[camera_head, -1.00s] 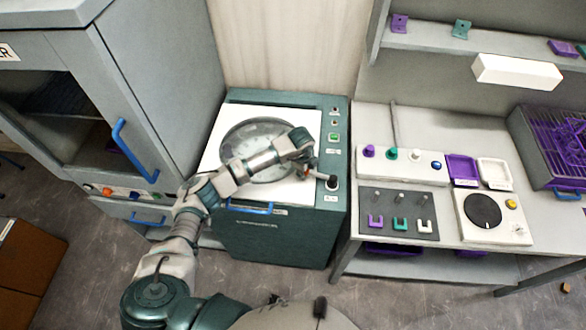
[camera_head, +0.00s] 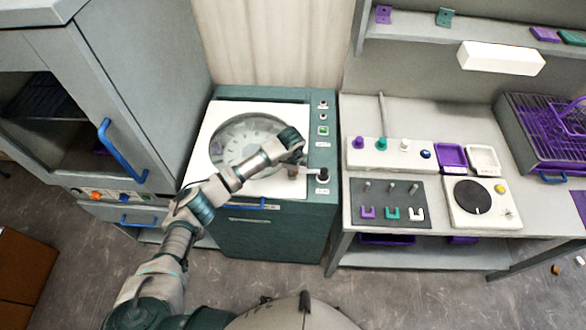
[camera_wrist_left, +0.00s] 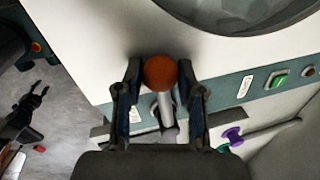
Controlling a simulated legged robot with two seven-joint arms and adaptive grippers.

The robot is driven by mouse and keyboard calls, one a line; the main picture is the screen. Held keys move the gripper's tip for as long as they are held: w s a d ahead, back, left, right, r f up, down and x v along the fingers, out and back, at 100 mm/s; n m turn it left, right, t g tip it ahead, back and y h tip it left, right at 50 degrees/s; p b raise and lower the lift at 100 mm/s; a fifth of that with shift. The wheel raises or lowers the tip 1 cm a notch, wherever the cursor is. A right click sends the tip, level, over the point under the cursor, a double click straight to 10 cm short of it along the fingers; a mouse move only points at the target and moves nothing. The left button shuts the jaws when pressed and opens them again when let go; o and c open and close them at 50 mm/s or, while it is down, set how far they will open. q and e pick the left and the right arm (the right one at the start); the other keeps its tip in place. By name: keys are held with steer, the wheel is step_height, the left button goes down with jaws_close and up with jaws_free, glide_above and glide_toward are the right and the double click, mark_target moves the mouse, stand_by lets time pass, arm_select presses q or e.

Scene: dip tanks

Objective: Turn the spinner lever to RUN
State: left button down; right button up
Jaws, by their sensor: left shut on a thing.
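The spinner (camera_head: 265,225) is a dark green cabinet with a white top, a round window and a control strip on its right side. Its lever has a black pivot (camera_head: 323,174) at the front of that strip. In the left wrist view, the lever shows a red-brown ball (camera_wrist_left: 160,72) on a pale shaft (camera_wrist_left: 166,107). My left gripper (camera_wrist_left: 160,80) has one finger on each side of the ball and is shut on it. The lever's label is partly hidden. A small dark claw at the left of the wrist view looks like my right gripper (camera_wrist_left: 37,95); its jaw state is unclear.
A green button (camera_head: 323,131) sits further back on the control strip. A table (camera_head: 352,228) with knobs, a peg plate and a dial unit stands close on the right. A grey cabinet (camera_head: 160,60) stands left.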

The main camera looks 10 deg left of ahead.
arm_select(q)
steer(key=c, duration=0.7)
jaws_free()
steer(key=shift+s+d, duration=0.1)
steer(key=shift+d, duration=0.05)
steer(key=r, duration=0.4)
steer(key=s+r, duration=0.1)
steer(key=r, duration=0.2)
steer(key=s+r, duration=0.1)
steer(key=r, duration=0.3)
steer(key=shift+s+r, duration=0.1)
steer(key=shift+r, duration=0.25)
